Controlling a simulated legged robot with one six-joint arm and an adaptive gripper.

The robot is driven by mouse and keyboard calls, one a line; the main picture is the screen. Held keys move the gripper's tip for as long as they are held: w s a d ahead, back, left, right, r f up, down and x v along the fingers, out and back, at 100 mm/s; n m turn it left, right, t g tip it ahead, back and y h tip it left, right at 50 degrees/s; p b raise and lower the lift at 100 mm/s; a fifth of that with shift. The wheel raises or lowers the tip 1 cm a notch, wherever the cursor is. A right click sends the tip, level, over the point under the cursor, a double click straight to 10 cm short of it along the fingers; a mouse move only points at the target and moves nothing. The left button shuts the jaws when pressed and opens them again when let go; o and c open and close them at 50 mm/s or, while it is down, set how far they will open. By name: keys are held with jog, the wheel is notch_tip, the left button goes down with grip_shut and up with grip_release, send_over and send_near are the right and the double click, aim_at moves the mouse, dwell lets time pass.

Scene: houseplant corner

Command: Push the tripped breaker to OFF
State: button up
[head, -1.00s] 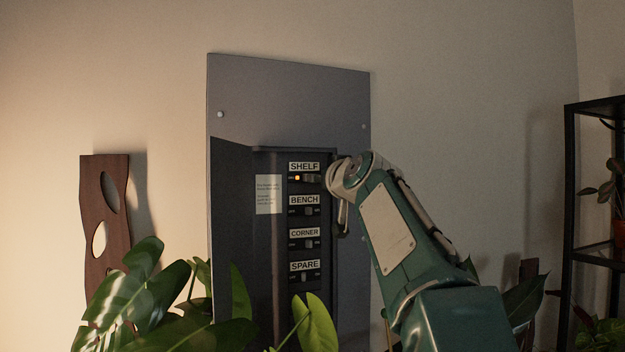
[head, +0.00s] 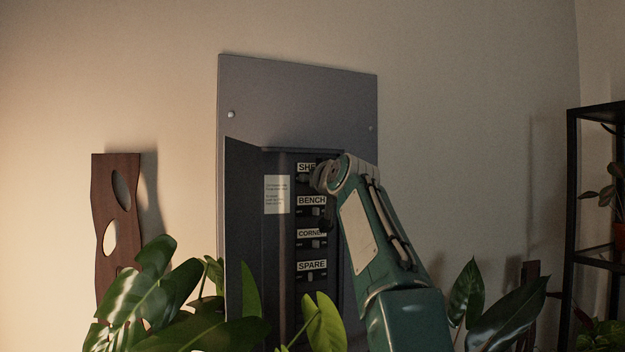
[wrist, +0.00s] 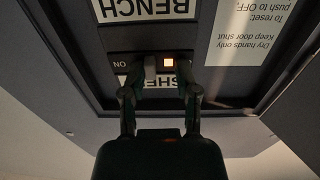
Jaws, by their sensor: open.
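The SHELF breaker is the top one in the panel (head: 230,90); in the head view my gripper (head: 318,180) covers it and part of its label. ON is printed on the lever's left there; OFF is not readable. My gripper (wrist: 160,92) is open, its two fingers spread either side of the lever and lamp. I cannot tell whether either finger touches the lever.
The BENCH (head: 312,200), CORNER (head: 311,233) and SPARE (head: 312,266) breakers sit below. A note (head: 277,195) is left of them, and the panel door (head: 243,200) stands open on the left. Plant leaves (head: 135,290) crowd the front. A black shelf rack (head: 571,200) stands right.

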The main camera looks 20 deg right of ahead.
jog(key=shift+d, duration=0.1)
grip_shut()
jog(key=shift+d+f, duration=0.1)
jog(key=shift+d, duration=0.3)
jog(key=shift+a+m+h, duration=0.2)
jog(key=shift+m+h, duration=0.2)
jog(key=shift+h, duration=0.1)
jog(key=shift+w+a+f+m+h, duration=0.15)
jog(key=shift+m+h, duration=0.25)
jog(key=shift+h, duration=0.2)
jog(key=shift+a+m+g+h, duration=0.25)
jog(key=shift+m+g+h, duration=0.35)
jog(key=shift+m+h, duration=0.75)
jog(key=shift+n+h, duration=0.25)
